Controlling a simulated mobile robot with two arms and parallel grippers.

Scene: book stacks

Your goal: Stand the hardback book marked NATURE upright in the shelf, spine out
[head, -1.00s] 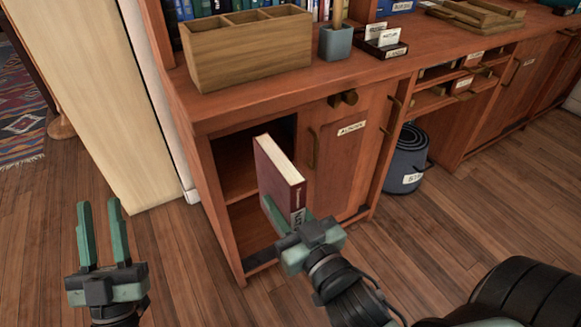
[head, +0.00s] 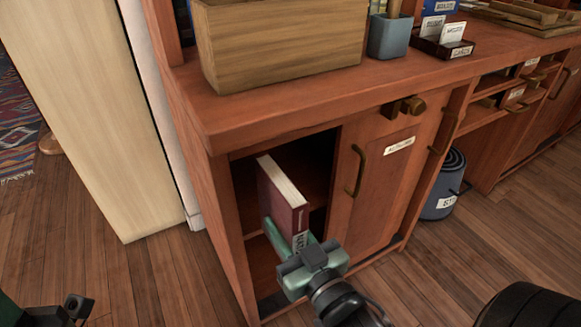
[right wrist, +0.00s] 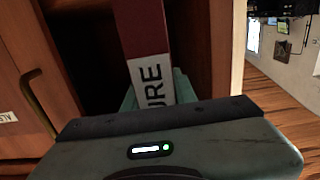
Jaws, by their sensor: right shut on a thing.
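The dark red hardback book (head: 281,205) is upright, its spine facing my right gripper, partly inside the open cabinet shelf (head: 327,165). In the right wrist view its spine (right wrist: 148,68) carries a white label whose visible letters read "URE"; the rest is hidden. My right gripper (head: 291,240) is shut on the lower spine end of the book, at the cabinet opening. The green fingers (right wrist: 180,88) show on either side of the book in the right wrist view. At the lower left of the head view only a dark part of my left arm shows; its fingers are out of frame.
A closed door (head: 372,190) with a brass handle is right of the opening. A wooden box (head: 280,45) and blue pot (head: 391,37) stand on the counter above. A blue bin (head: 437,205) is on the floor at right.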

